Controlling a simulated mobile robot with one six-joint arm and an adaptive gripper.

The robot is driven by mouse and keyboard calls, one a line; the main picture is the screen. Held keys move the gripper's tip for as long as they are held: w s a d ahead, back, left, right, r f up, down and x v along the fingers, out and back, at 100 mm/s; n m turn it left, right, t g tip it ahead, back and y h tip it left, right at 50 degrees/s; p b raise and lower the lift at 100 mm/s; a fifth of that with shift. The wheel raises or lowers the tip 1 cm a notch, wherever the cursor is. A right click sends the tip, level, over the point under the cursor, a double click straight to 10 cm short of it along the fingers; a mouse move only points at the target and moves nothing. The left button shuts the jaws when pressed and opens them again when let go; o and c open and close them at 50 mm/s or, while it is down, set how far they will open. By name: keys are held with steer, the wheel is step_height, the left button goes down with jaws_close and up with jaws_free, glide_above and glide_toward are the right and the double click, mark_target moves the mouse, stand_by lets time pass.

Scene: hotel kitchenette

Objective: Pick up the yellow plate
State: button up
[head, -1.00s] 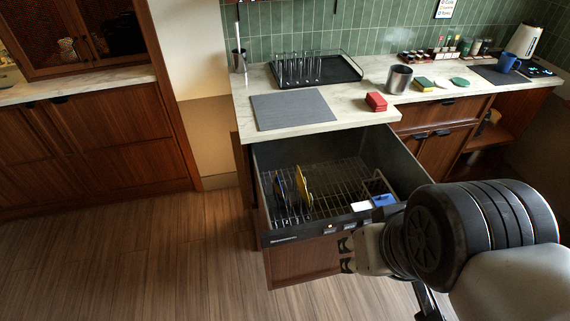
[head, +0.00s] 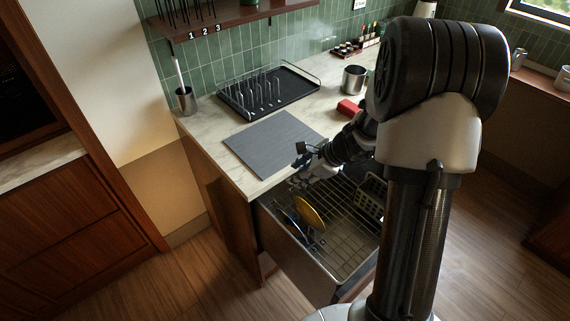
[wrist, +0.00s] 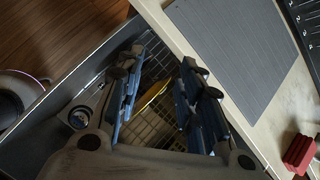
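The yellow plate (head: 309,212) stands on edge, leaning, in the wire rack of the pulled-out dishwasher drawer (head: 318,268). A dark blue plate (head: 292,229) stands just left of it. My gripper (head: 303,168) is over the back of the drawer, by the counter edge, above and behind the yellow plate. In the wrist view my gripper (wrist: 163,75) is open. The yellow plate (wrist: 153,96) shows as a thin slanted edge below and between the fingers, apart from them. Part of it is hidden by my gripper there.
A grey mat (head: 272,143) lies on the counter beside my gripper. Behind it is a black tray with an upright wire rack (head: 270,92). A red block (head: 348,108) and a metal pot (head: 354,78) stand right. A utensil holder (head: 186,99) is at the left.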

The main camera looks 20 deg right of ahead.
steer(key=d+f+m+h+p, duration=0.1)
steer(key=d+f+m, duration=0.4)
steer(key=f, duration=0.2)
steer(key=d+f+m+h, duration=0.1)
steer(key=d+f+m, duration=0.3)
steer(key=f, duration=0.3)
steer(key=b, duration=0.3)
glide_toward(301, 206)
steer(key=shift+m, duration=0.3)
steer(key=x, duration=0.4)
steer(key=shift+s+d+f, duration=0.1)
steer(key=shift+d+f, duration=0.1)
steer(key=shift+d, duration=0.2)
steer(key=x, duration=0.2)
steer(key=b+x, duration=0.1)
steer(key=x, duration=0.2)
steer(key=shift+w+a+f+b, duration=0.15)
steer(key=shift+w+a+b, duration=0.15)
steer(key=shift+c, duration=0.3)
jaws_close()
